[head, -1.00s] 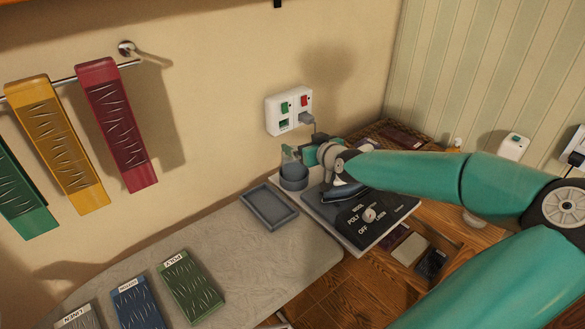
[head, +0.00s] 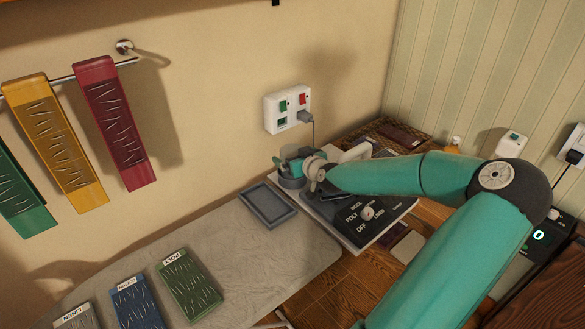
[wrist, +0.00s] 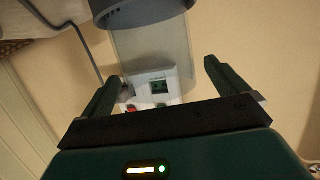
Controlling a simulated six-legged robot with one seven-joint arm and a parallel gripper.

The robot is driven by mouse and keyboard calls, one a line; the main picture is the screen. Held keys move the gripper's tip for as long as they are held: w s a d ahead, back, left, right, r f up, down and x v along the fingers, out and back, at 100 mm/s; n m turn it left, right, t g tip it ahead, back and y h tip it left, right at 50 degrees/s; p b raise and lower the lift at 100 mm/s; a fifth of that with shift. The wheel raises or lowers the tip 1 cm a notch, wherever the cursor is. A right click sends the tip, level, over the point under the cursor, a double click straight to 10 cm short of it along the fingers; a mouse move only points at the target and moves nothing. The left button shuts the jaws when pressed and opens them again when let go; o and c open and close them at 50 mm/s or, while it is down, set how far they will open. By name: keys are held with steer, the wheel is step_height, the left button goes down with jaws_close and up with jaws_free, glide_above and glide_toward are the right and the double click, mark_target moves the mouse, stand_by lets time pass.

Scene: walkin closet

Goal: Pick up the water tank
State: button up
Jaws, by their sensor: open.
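The water tank looks to be the clear, pale container (head: 290,152) standing in a grey round cup (head: 291,182) at the back of the ironing board. In the wrist view the clear tank body (wrist: 150,45) reaches out of the grey cup (wrist: 140,10), which shows at the top edge. My gripper (wrist: 161,70) is open, with one finger on each side of the tank's outline. Gaps show between the fingers and the tank, and I see no grip on it. In the head view my gripper (head: 289,164) is beside the tank and partly hides it.
A wall socket (head: 288,109) with a plugged cord is just behind the tank. A grey tray (head: 268,205) lies to the left, and a black dial panel (head: 366,213) to the right. Labelled cloth swatches lie at the front left. Coloured swatches hang from a wall rail.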

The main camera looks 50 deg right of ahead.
steer(key=shift+x, duration=0.85)
steer(key=shift+c, duration=0.5)
steer(key=c, duration=1.3)
steer(key=shift+r, duration=0.1)
